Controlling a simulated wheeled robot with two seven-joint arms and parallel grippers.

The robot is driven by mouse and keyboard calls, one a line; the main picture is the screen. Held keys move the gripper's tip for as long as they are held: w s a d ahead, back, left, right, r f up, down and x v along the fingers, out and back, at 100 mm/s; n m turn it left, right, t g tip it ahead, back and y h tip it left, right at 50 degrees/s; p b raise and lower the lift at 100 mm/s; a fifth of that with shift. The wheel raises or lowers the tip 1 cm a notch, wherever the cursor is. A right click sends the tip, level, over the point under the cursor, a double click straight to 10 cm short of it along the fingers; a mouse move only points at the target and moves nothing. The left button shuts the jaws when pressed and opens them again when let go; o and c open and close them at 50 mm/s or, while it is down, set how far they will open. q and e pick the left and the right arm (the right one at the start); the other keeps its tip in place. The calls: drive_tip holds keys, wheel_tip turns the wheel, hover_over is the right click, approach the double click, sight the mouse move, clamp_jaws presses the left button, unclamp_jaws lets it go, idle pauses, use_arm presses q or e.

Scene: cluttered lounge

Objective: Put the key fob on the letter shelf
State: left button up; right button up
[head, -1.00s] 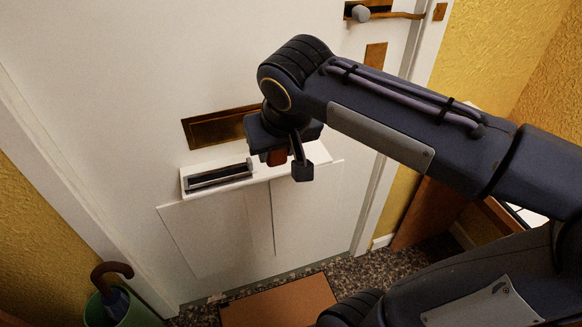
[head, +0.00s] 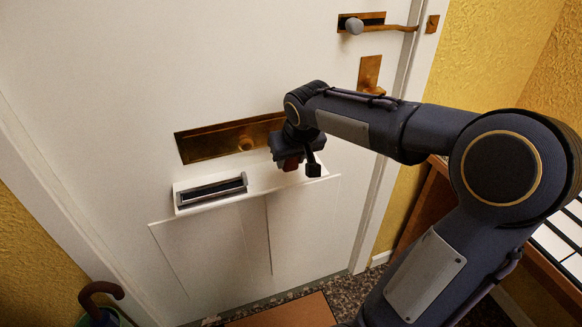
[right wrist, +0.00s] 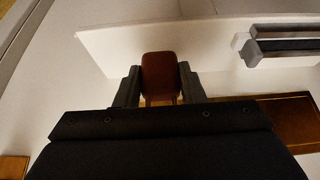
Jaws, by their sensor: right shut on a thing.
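The key fob (head: 292,163) is a small reddish-brown block. My right gripper (head: 303,168) is shut on it, and the fob also shows between the fingers in the right wrist view (right wrist: 160,76). The letter shelf (head: 260,182) is a narrow white ledge on the white door; it shows behind the fob in the wrist view (right wrist: 115,42). The gripper and fob are over the shelf's right end. I cannot tell whether the fob touches the shelf. My left gripper is not in view.
A grey-framed dark holder (head: 211,190) takes up the shelf's left part; its middle is bare. A brass plate (head: 215,141) with a knob is just above the shelf. A door handle (head: 354,26) is higher up. An umbrella handle (head: 100,292) shows at lower left.

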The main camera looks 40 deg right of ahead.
drive_tip(key=shift+f, duration=1.15)
drive_tip(key=shift+f, duration=0.15)
drive_tip(key=o, duration=1)
drive_tip(key=shift+a, duration=0.1)
drive_tip(key=shift+r, duration=0.25)
drive_tip(key=p+v, duration=0.2)
drive_tip(key=v, duration=1)
drive_tip(key=s+a+f+y, duration=0.1)
drive_tip(key=s+a+f, duration=0.2)
drive_tip(key=s+a, duration=0.1)
drive_tip(key=s+a+f+n+y, duration=0.1)
drive_tip(key=s+a+f+y, duration=0.1)
drive_tip(key=s+a+f, duration=0.2)
drive_tip(key=s+a+f+y, duration=0.2)
drive_tip(key=s+a+f, duration=0.1)
drive_tip(key=s+a, duration=0.3)
drive_tip(key=shift+s+a+f+n+t, duration=0.15)
drive_tip(key=shift+s+f+n+t, duration=0.2)
drive_tip(key=shift+s, duration=0.2)
